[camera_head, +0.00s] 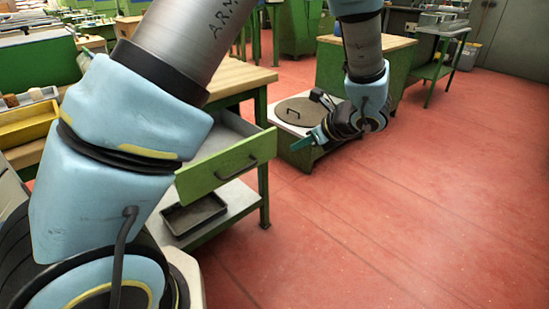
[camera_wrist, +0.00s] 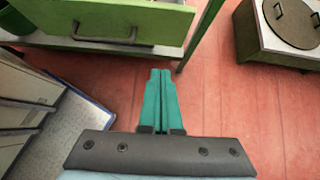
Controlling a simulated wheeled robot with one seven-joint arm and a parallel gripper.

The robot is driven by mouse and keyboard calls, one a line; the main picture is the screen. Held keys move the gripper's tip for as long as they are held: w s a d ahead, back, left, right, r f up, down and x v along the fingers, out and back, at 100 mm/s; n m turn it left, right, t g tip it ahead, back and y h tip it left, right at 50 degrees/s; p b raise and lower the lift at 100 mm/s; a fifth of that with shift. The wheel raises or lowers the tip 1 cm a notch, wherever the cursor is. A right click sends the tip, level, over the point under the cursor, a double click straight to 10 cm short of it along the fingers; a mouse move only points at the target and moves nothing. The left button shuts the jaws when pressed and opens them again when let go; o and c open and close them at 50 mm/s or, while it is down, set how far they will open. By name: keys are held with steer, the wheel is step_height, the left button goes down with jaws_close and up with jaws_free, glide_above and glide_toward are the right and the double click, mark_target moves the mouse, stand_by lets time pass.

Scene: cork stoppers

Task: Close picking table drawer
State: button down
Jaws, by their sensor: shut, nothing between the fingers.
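The green drawer (camera_head: 226,166) of the picking table stands pulled out from under the wooden tabletop (camera_head: 243,79). Its front has a dark bar handle (camera_head: 236,169). In the wrist view the drawer front (camera_wrist: 110,20) is at the top left, with its handle (camera_wrist: 103,34) along the lower edge. My gripper (camera_head: 309,142) is to the right of the drawer in the head view, apart from it. Its teal fingers (camera_wrist: 160,74) are together and hold nothing. My arm hides part of the table and the drawer's left side.
A dark tray (camera_head: 194,214) lies on the table's lower shelf. A low green box with a round handled lid (camera_head: 300,110) stands behind my gripper. A green cabinet (camera_head: 397,62) is farther back. The red floor (camera_head: 420,200) at right is clear.

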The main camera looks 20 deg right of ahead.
steer(key=p, duration=0.1)
glide_toward(266, 151)
steer(key=s+f+x, duration=0.1)
steer(key=x, duration=0.4)
steer(key=shift+w+a+r, duration=0.1)
steer(key=shift+w+a, duration=0.05)
steer(key=shift+w, duration=0.65)
